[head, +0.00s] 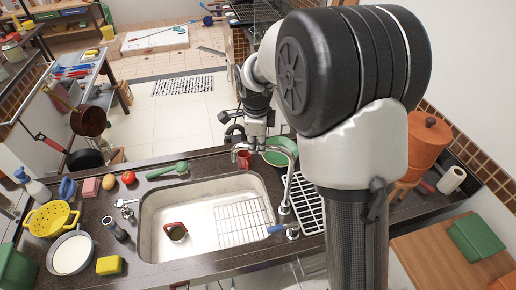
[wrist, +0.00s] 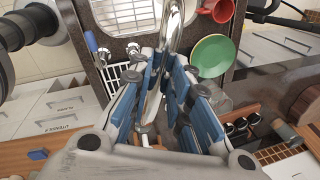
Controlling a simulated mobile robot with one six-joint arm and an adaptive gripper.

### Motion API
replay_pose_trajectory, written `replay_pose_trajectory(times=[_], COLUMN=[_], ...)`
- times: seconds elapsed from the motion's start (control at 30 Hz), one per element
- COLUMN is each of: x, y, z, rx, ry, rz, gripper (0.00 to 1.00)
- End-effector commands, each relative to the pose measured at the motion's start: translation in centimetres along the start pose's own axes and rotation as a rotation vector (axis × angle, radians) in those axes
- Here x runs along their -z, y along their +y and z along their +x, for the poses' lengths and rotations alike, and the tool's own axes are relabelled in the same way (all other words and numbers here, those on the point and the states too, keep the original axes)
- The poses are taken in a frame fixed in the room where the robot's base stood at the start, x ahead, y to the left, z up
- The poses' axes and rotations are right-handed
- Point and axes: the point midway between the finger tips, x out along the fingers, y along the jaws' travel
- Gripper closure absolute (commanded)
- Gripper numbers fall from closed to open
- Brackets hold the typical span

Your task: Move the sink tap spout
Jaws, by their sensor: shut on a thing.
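In the wrist view the spout (wrist: 171,25) runs down between the blue finger pads of my gripper (wrist: 170,75). The gripper is shut on the spout. A blue-handled tap lever (head: 277,228) sits near the spout's base. The exact contact of the pads is hard to see.
The steel sink (head: 205,195) holds a wire rack (head: 240,222) and a red-rimmed cup (head: 175,231). Open floor lies beyond the counter.

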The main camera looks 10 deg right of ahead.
Motion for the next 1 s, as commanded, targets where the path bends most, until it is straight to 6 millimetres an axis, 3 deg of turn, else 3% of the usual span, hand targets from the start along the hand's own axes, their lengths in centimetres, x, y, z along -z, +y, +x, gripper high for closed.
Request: replay_pose_trajectory(times=[0.5,1.0], x=[0.5,0.9], y=[-3.9,-4.7], z=[0.8,0.9], rx=[0.002,0.001], ry=[0.07,0.087], rz=[0.355,0.44], gripper=[1.0,1.0])
